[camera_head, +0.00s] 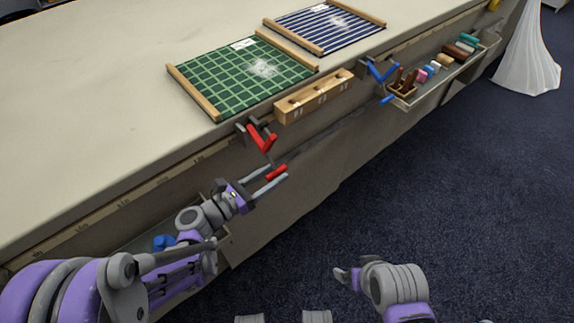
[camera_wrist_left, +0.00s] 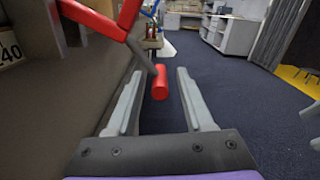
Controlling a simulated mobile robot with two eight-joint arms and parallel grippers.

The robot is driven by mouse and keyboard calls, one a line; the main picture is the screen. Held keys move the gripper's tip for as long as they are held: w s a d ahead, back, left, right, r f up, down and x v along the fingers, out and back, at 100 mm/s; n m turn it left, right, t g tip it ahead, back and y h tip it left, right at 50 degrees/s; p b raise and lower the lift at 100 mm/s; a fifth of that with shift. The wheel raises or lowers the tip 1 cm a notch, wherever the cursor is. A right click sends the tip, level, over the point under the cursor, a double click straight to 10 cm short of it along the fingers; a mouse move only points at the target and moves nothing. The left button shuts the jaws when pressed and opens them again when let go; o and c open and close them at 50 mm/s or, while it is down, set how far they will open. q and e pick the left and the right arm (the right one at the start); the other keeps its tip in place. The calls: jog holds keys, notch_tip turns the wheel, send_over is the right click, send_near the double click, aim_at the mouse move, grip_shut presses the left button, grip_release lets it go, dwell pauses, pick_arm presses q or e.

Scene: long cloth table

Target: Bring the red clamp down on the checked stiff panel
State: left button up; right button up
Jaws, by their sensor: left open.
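The checked stiff panel (camera_head: 243,77), green with a pale grid and wooden strips on two sides, lies on the table near its front edge. The red clamp (camera_head: 260,138) is mounted at the table edge just in front of that panel's near corner. Its red handle (camera_head: 277,171) hangs below it. My left gripper (camera_head: 275,178) is open below the clamp, with the handle between or just beyond its fingers. In the left wrist view the red handle end (camera_wrist_left: 160,82) shows between the two fingertips, with no finger visibly touching it. My right gripper (camera_head: 346,277) is at the bottom, away from the table.
A blue striped panel (camera_head: 325,27) lies farther along the table, with a blue clamp (camera_head: 381,70) at the edge. A wooden block with holes (camera_head: 313,97) sits on the edge between the clamps. A trough (camera_head: 440,78) holds spools and tools.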

aim_at(287, 166)
pick_arm(q)
jog(key=x, duration=0.5)
grip_shut()
dwell(1.4)
